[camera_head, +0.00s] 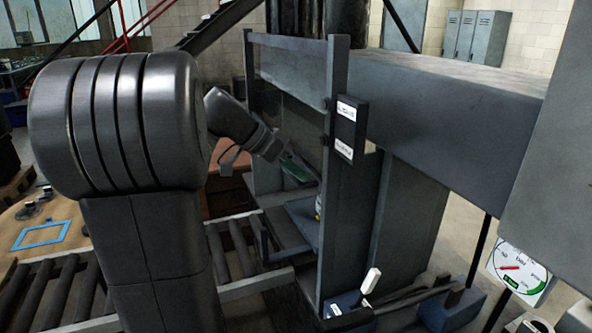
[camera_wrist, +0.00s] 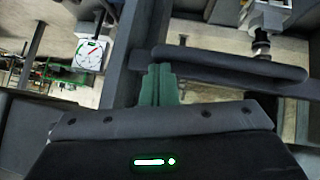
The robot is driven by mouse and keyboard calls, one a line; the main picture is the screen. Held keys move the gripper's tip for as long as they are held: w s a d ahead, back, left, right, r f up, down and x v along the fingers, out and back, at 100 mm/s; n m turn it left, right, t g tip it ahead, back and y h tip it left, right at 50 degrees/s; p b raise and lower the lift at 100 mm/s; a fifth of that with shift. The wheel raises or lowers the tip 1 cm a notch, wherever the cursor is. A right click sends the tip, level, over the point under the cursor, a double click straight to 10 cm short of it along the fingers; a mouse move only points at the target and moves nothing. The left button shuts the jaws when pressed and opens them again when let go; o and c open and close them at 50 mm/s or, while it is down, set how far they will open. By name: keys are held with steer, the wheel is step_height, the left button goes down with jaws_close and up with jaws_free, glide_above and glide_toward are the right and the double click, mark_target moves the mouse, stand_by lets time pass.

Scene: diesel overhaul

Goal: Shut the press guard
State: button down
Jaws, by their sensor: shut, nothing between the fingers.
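The press (camera_head: 355,215) stands at the centre of the head view. Its guard looks like the grey framed panel (camera_head: 290,78) between the two front posts. It sits high, with an opening below it where the blue press bed shows. My gripper (camera_head: 297,170) is at this opening, below the panel, with its green fingers together and empty. In the wrist view my gripper (camera_wrist: 161,72) points at a dark horizontal bar (camera_wrist: 215,62) with rounded ends, close beyond the fingertips. I cannot tell whether they touch, or whether the bar belongs to the guard.
A label box (camera_head: 346,128) is on the right post. A white-handled lever (camera_head: 370,281) stands at the press foot, with a dial gauge (camera_head: 519,272) to the right. A roller conveyor (camera_head: 235,245) runs in front. A round table (camera_head: 60,225) with a blue frame is at left.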

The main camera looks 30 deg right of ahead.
steer(key=shift+f, duration=0.15)
step_height(320, 180, down, 31)
steer(key=b, duration=2.7)
steer(key=shift+s+a, duration=0.1)
steer(key=w+a+r+p, duration=0.3)
steer(key=a+r, duration=0.3)
steer(key=r, duration=0.6)
steer(key=shift+a+p, duration=0.35)
steer(key=shift+p, duration=0.05)
steer(key=shift+w, duration=0.1)
